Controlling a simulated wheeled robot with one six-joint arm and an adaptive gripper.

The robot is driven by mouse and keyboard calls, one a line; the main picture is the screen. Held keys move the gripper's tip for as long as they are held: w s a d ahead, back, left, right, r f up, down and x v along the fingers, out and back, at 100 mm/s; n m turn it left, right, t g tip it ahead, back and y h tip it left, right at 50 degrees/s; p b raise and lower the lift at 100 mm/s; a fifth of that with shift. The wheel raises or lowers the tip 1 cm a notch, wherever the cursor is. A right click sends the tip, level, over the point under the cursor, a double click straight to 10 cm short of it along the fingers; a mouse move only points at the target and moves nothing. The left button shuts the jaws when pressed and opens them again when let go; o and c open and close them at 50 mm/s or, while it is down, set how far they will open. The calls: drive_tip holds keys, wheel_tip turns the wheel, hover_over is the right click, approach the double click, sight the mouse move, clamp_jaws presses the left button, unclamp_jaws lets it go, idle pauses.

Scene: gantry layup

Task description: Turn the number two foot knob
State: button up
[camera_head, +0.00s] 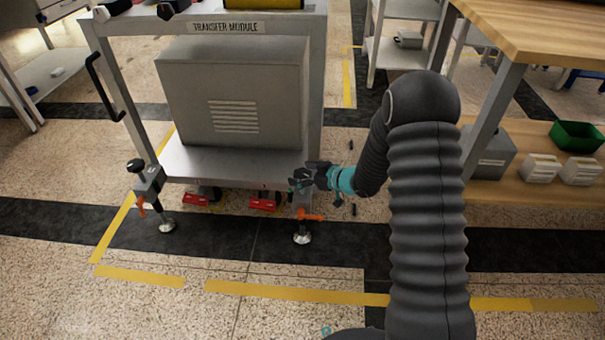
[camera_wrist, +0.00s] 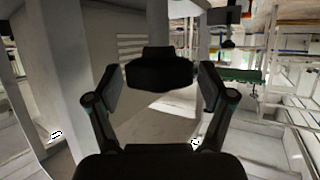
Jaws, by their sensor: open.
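The transfer module (camera_head: 232,165) is a grey cart with an adjustable foot at each near corner. The left foot has a black knob (camera_head: 135,165), an orange lever (camera_head: 141,206) and a round metal pad (camera_head: 167,226). The right foot shows an orange lever (camera_head: 310,217) and a metal pad (camera_head: 302,238); its knob is hidden by my gripper (camera_head: 298,181). In the wrist view a black knob (camera_wrist: 160,71) sits between the spread fingers of my gripper (camera_wrist: 160,90), which is open around it. I cannot tell whether the fingers touch it. No foot number is readable.
Red casters (camera_head: 265,203) stand under the cart. A wooden workbench (camera_head: 545,32) is at the right, with a green bin (camera_head: 577,136) on its lower shelf. Yellow tape (camera_head: 295,291) marks the floor. The floor in front of the cart is clear.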

drive_tip(key=c, duration=1.2)
drive_tip(key=shift+o, duration=0.2)
drive_tip(key=shift+f+m+b, duration=0.1)
drive_tip(key=shift+m+b, duration=0.2)
drive_tip(key=shift+b, duration=0.15)
drive_tip(key=shift+m+t+h+b, duration=0.5)
drive_tip(key=shift+t+b, duration=0.15)
drive_tip(key=shift+t, duration=0.25)
drive_tip(key=shift+s+a+m+t+h+b, duration=0.1)
drive_tip(key=shift+m+t+h+b, duration=0.7)
drive_tip(key=shift+m+b, duration=0.25)
drive_tip(key=m+t+h+b, duration=0.1)
drive_tip(key=m+t+h, duration=0.1)
drive_tip(key=m+h, duration=0.3)
drive_tip(key=h, duration=0.1)
drive_tip(key=m+h+p, duration=0.1)
drive_tip(key=m+h, duration=0.3)
drive_tip(key=shift+r+t+p, duration=0.3)
drive_tip(key=shift+t, duration=0.1)
drive_tip(key=m+h+p, duration=0.3)
drive_tip(key=shift+g+h, duration=0.3)
drive_tip(key=shift+g, duration=0.1)
drive_tip(key=shift+m+h+p, duration=0.55)
drive_tip(key=shift+h, duration=0.05)
